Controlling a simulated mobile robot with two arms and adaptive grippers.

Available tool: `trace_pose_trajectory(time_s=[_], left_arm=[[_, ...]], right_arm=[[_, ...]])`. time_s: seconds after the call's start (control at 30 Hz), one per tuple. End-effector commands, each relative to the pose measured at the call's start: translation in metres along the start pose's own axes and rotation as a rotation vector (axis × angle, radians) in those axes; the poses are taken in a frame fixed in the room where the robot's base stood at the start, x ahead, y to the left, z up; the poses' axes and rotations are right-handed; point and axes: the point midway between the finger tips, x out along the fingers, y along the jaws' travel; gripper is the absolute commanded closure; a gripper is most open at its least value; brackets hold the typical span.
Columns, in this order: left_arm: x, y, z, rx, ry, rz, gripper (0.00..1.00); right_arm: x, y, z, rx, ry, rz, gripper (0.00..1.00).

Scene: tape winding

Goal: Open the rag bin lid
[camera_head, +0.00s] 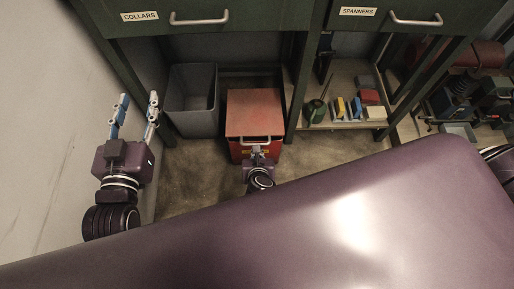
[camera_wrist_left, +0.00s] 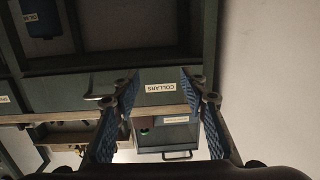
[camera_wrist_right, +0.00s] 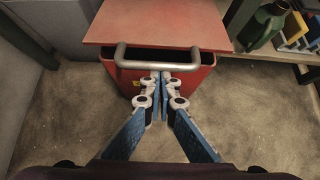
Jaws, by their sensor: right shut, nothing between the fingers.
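The rag bin (camera_head: 240,150) is a red box on the floor under the bench, with a flat, worn red lid (camera_head: 255,112). In the right wrist view the lid (camera_wrist_right: 150,22) lies over the bin (camera_wrist_right: 190,82), with a dark gap below its front edge. A grey bar handle (camera_wrist_right: 157,60) spans the front. My right gripper (camera_wrist_right: 161,76) is shut and empty, its fingertips at the handle bar; I cannot tell whether they touch it. It also shows at the bin's front in the head view (camera_head: 257,150). My left gripper (camera_head: 138,97) is open and empty beside the left wall.
A grey open bin (camera_head: 194,105) stands left of the rag bin. A bench leg and a low shelf (camera_head: 345,123) with a green can (camera_head: 315,112) and several coloured blocks are on the right. Drawers labelled COLLARS (camera_head: 165,20) and SPANNERS (camera_head: 390,14) hang above. Floor before the bins is clear.

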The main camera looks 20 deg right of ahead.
Motion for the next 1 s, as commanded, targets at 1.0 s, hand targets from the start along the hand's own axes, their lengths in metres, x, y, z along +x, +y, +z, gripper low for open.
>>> trace_pose_trajectory(time_s=[1.0], left_arm=[[-0.153,-0.024,0.251,-0.018,-1.139,-0.055,0.60]], right_arm=[[-0.022,-0.002,0.040,0.001,0.084,-0.003,1.00]])
